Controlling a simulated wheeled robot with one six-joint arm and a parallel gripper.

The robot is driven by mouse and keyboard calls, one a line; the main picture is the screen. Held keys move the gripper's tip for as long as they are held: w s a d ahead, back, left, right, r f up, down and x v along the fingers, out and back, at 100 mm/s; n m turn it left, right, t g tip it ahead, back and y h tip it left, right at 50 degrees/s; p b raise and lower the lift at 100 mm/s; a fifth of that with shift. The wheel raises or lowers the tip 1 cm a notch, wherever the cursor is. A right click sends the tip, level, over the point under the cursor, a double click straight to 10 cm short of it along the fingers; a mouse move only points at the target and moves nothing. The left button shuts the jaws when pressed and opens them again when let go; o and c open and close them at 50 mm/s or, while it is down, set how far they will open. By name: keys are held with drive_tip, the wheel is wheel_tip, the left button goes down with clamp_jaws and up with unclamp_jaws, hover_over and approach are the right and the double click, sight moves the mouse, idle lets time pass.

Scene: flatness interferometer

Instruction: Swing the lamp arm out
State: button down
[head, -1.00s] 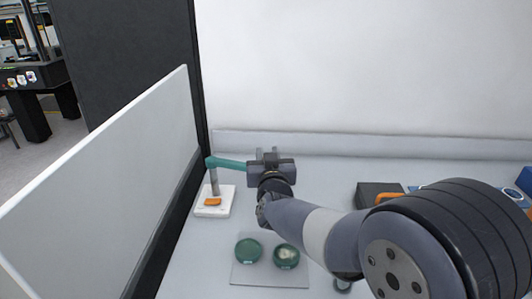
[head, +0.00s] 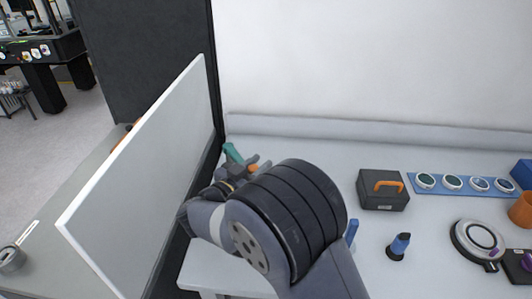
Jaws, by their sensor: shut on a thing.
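The teal lamp arm (head: 233,153) shows as a short slanted piece near the back left of the bench. My gripper (head: 246,169) is at its lower right end and is shut on it. The lamp's post and white base are hidden behind my gripper and arm. A small orange patch (head: 253,168) shows beside the jaws; I cannot tell whether it is the one on the base.
A white partition (head: 150,180) stands close on the left. A dark case with an orange handle (head: 383,190), a blue rack of round pieces (head: 465,184), a blue-topped piece (head: 399,246) and a ring-shaped device (head: 478,243) are to the right.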

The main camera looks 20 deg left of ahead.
drive_tip(key=shift+s+a+m+g+h+p, duration=0.35)
drive_tip(key=shift+s+a+m+h, duration=0.3)
drive_tip(key=shift+h, duration=0.25)
drive_tip(key=shift+r, duration=0.1)
drive_tip(key=c, duration=1.2)
unclamp_jaws()
drive_tip(key=shift+d, duration=0.1)
drive_tip(key=shift+o, duration=0.2)
wheel_tip(320, 180, up, 10)
drive_tip(key=shift+f+b, duration=0.1)
drive_tip(key=shift+b, duration=0.25)
drive_tip(key=shift+c, duration=0.4)
